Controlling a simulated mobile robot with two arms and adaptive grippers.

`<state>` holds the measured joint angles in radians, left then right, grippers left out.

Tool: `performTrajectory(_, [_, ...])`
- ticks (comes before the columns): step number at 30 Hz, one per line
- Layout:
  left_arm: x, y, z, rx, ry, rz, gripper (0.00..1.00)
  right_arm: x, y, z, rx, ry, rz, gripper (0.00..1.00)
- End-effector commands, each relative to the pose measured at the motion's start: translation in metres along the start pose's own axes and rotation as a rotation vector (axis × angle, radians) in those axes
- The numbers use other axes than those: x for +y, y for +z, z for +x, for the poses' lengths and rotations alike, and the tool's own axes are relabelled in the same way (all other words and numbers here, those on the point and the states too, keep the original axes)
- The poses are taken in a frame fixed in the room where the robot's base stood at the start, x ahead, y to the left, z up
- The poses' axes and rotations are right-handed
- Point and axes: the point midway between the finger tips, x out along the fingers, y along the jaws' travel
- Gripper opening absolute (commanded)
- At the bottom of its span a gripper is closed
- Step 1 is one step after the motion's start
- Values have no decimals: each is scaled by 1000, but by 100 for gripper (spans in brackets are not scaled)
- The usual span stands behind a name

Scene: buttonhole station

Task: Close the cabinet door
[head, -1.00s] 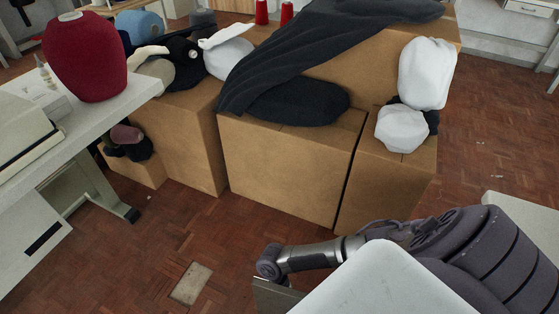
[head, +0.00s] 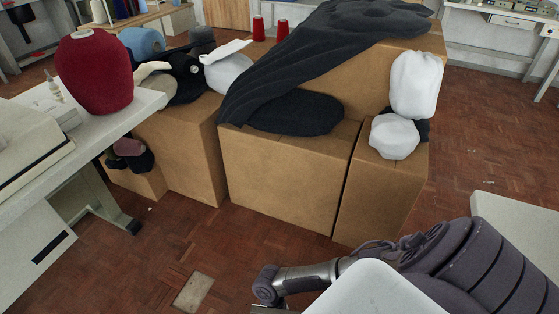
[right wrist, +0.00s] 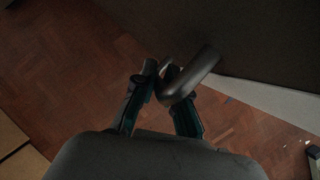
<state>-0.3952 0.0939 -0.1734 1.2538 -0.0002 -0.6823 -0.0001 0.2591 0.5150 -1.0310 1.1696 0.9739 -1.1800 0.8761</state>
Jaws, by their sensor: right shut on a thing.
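In the right wrist view a dark flat panel (right wrist: 265,45), apparently the cabinet door, fills the upper right. A dark grey bar-shaped handle (right wrist: 195,76) stands out near its lower left edge. My right gripper (right wrist: 160,78) is shut on this handle, with its fingertips around the bar's near end. In the head view my right arm reaches in from the lower right, and its gripper is cut off by the bottom edge. The cabinet body and the door's opening angle cannot be made out. My left gripper is in neither view.
Several cardboard boxes (head: 285,180) with dark cloth (head: 290,65) on top stand ahead. A white table (head: 135,110) with a dark red thread cone (head: 95,75) is at the left. Brown parquet floor (head: 130,270) lies free between the table, boxes and my arm.

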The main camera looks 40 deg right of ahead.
Motion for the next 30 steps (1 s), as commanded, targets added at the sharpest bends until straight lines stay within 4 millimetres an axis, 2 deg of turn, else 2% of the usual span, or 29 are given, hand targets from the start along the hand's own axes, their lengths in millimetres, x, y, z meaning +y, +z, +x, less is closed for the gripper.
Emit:
performTrajectory(1, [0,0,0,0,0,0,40,0,0,0,-1,1,0,17])
performTrajectory(5, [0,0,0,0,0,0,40,0,0,0,-1,1,0,37])
performTrajectory(13, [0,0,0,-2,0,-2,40,0,0,0,0,0,0,37])
performTrajectory(17, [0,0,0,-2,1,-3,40,0,0,-8,0,-1,0,37])
performTrajectory(20, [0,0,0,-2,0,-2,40,0,-1,-24,2,-2,-1,37])
performTrajectory(30, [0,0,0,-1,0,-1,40,0,0,-94,2,0,-2,37])
